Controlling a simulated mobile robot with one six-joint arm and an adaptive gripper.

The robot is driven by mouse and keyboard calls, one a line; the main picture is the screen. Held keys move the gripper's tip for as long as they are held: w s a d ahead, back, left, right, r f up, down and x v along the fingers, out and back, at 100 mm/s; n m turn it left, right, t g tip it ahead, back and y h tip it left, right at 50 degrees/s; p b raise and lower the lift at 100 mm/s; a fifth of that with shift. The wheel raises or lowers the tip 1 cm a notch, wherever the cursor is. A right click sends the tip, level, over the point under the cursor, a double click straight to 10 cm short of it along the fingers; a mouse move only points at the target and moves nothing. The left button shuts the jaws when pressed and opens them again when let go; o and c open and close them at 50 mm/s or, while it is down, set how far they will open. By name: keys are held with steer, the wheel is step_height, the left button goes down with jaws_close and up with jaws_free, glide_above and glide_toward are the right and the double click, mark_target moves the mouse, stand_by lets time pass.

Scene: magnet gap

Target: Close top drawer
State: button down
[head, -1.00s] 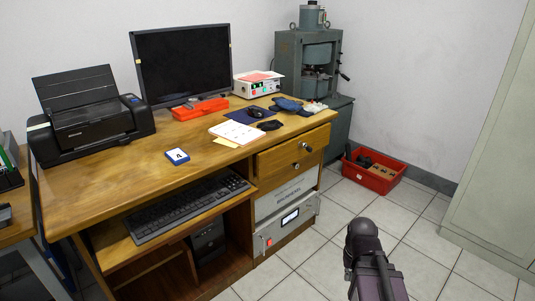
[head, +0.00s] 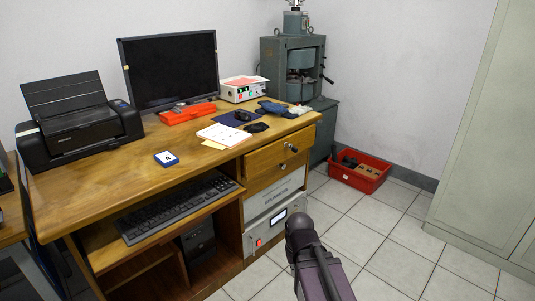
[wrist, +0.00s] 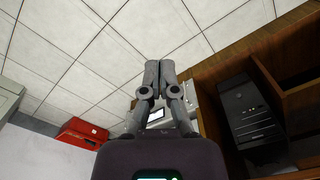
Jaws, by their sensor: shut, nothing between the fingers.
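The top drawer (head: 268,163) is the wooden front under the right end of the desk. A dark knob or key and a round lock show on its face. It seems to stand slightly forward of the desk, but I cannot tell how far. My gripper (wrist: 158,72) shows in the wrist view with its grey fingers together and nothing between them. In the head view only my arm's dark rounded part shows, in front of and below the drawer; the fingers are hidden there. The drawer front is not clear in the wrist view.
Below the drawer sits a silver device (head: 264,236) with a display. The wooden desk (head: 130,165) has an open keyboard shelf (head: 112,240) and a computer tower (wrist: 252,112) beneath. A red crate (head: 345,178) lies on the floor by the wall. Tiled floor on the right is clear.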

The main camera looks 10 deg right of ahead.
steer(key=shift+a, duration=0.15)
steer(key=w+a+r+m+t+y+b, duration=0.1)
steer(key=w+r+m+t+y, duration=0.2)
steer(key=w, duration=0.7)
steer(key=w+a+r+t+y, duration=0.25)
steer(key=w+y, duration=0.25)
steer(key=w, duration=0.4)
steer(key=w+d+r+m+t+y, duration=0.1)
steer(key=w+d+r+m+t, duration=0.3)
steer(key=w, duration=0.3)
steer(key=w+d+r+m+t+y+b, duration=0.1)
steer(key=w+d+r+m+t, duration=0.2)
steer(key=w+d+r+t, duration=0.2)
steer(key=w+d+r, duration=0.1)
steer(key=w+d, duration=0.1)
steer(key=shift+w+d+r+m+y, duration=0.2)
steer(key=shift+w+r+m+y, duration=0.2)
steer(key=shift+w+a, duration=0.1)
